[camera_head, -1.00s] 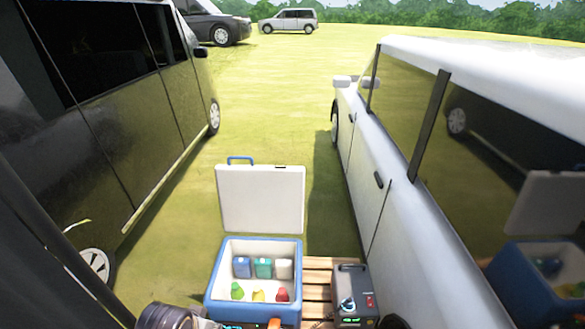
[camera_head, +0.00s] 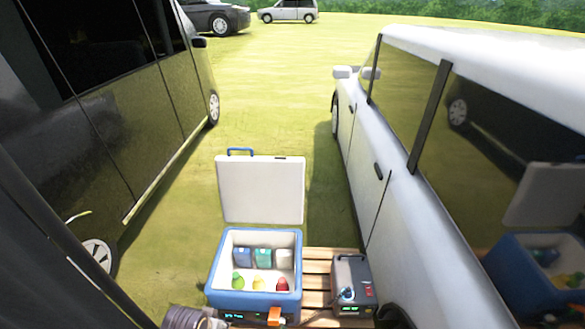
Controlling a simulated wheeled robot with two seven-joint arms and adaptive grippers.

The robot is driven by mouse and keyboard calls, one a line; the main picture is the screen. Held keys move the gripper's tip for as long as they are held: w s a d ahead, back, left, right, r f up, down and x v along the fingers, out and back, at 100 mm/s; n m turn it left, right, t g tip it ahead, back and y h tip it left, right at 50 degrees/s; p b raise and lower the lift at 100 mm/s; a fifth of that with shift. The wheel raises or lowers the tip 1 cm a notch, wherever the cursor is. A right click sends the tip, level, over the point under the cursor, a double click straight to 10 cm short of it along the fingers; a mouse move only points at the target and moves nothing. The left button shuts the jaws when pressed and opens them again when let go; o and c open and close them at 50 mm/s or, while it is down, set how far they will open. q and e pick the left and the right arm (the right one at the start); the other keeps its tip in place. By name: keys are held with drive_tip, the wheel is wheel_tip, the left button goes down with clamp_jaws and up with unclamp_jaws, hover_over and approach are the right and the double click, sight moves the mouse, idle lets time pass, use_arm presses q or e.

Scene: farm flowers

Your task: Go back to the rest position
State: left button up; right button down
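Neither of my grippers shows clearly in the head view. A dark rounded part, likely of my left arm, shows at the bottom edge left of the cooler, and a dark part shows at the bottom edge right of the power box. The fingertips are out of frame. The blue and white cooler (camera_head: 212,265) stands open on a wooden pallet (camera_head: 317,267), with its white lid (camera_head: 260,190) raised upright. Inside are a blue container (camera_head: 242,257), a teal container (camera_head: 263,258), a white container (camera_head: 283,259), and green, yellow and red bottles (camera_head: 281,284) in front.
A grey power box (camera_head: 352,281) stands on the pallet right of the cooler. A dark van (camera_head: 120,130) flanks the left and a white car (camera_head: 375,190) the right. Grass (camera_head: 270,90) between them is open. More vehicles (camera_head: 290,10) stand far back.

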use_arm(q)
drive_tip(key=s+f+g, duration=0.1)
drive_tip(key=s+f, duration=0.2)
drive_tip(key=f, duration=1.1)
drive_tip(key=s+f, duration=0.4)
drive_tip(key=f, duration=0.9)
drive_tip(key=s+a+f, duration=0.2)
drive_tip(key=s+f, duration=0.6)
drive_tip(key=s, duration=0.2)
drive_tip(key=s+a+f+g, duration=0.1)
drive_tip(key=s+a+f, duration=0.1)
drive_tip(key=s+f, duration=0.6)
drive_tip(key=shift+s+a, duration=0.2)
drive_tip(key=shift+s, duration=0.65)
